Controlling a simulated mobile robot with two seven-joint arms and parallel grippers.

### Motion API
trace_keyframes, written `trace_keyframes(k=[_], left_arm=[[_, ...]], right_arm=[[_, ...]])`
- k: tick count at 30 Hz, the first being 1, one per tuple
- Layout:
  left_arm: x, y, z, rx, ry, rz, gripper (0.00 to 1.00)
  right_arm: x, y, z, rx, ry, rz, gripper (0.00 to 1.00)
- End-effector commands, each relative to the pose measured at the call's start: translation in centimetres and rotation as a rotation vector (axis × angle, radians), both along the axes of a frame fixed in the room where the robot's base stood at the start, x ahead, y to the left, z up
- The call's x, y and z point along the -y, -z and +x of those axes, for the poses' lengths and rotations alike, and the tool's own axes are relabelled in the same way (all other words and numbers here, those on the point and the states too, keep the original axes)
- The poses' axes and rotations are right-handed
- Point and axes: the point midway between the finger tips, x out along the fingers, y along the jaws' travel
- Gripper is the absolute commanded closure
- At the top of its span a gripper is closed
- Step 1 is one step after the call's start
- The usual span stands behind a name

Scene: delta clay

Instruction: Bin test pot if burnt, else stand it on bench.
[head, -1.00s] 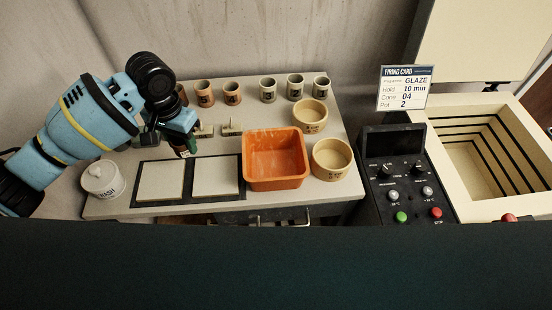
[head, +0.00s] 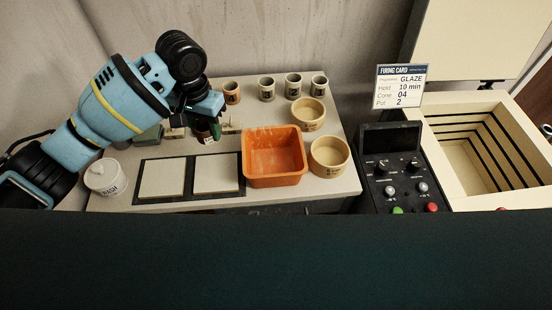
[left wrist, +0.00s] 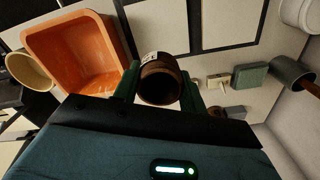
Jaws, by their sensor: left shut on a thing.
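My left gripper (head: 207,118) is shut on a small brown pot (head: 203,131), held above the back of the bench (head: 330,188). In the left wrist view the pot (left wrist: 160,86) sits between the two green fingers, its dark open mouth facing the camera and a pale label on its side. The pot looks dark reddish brown; I cannot tell whether it is burnt. An orange tub (head: 273,180) stands on the bench to the right of the gripper and looks empty. It also shows in the left wrist view (left wrist: 40,45). My right gripper is not in view.
Two cream bowls (head: 308,115) (head: 329,156) stand right of the tub. Several small cups line the back. A kiln (head: 480,150) stands at far right.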

Motion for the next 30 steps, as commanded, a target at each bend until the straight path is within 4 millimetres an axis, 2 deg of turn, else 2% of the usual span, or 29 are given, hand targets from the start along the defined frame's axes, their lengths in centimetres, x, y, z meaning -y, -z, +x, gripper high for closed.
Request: trace_keyframes(k=[4,13,24,30], left_arm=[[2.6,-1.1,0.1,0.001,0.003,-0.003,0.81],[7.6,-1.5,0.4,0.001,0.002,-0.001,0.81],[13.4,0.4,0.6,-0.002,0.001,0.000,0.81],[15.1,1.1,0.7,0.000,0.000,0.000,0.81]], right_arm=[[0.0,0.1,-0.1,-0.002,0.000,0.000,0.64],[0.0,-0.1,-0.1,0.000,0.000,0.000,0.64],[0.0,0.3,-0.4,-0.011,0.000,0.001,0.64],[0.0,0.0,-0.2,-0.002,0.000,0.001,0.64]])
